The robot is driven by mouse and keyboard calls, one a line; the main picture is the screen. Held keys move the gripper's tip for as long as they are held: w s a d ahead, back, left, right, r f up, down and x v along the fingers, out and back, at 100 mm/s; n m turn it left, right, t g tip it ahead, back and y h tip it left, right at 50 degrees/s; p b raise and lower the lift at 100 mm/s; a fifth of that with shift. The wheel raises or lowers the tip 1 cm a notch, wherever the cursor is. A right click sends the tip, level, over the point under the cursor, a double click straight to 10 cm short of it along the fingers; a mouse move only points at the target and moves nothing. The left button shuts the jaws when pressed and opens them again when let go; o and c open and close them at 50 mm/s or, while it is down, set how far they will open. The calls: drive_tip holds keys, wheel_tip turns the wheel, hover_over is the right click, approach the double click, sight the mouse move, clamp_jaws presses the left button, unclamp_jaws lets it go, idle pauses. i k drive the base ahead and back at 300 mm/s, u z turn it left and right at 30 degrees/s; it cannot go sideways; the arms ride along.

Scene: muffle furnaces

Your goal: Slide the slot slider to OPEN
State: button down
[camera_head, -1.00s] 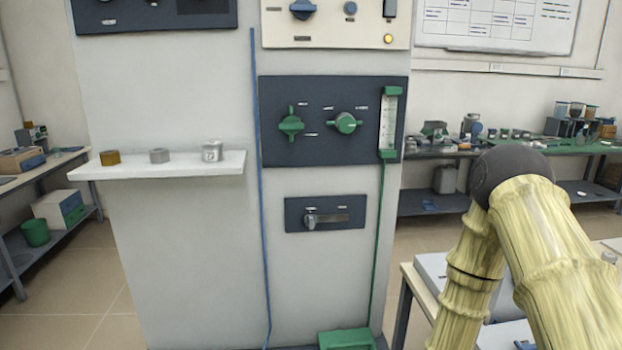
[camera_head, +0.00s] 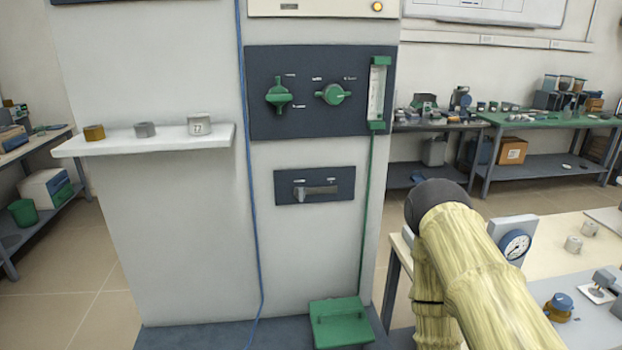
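The slot slider (camera_head: 318,190) is a grey metal handle on a small dark blue plate (camera_head: 343,187), low on the pale furnace column. Its thicker end sits at the left of the plate and its bar reaches to the right. Small white labels stand above it, too small to read. My gripper is out of the frame. Only yellow links of my arm, with a dark joint, show at the lower right, to the right of the column and apart from the slider.
A dark panel (camera_head: 259,111) with green knobs sits above the slider plate. A white shelf (camera_head: 176,145) with small blocks juts out left. A green pedal-like block (camera_head: 340,322) lies at the column's foot. A bench (camera_head: 555,232) stands right. The space before the slider looks clear.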

sight(301, 192)
drive_tip(key=k, duration=1.3)
drive_tip(key=u, duration=0.9)
drive_tip(key=i, duration=1.45)
drive_tip(key=z, duration=0.75)
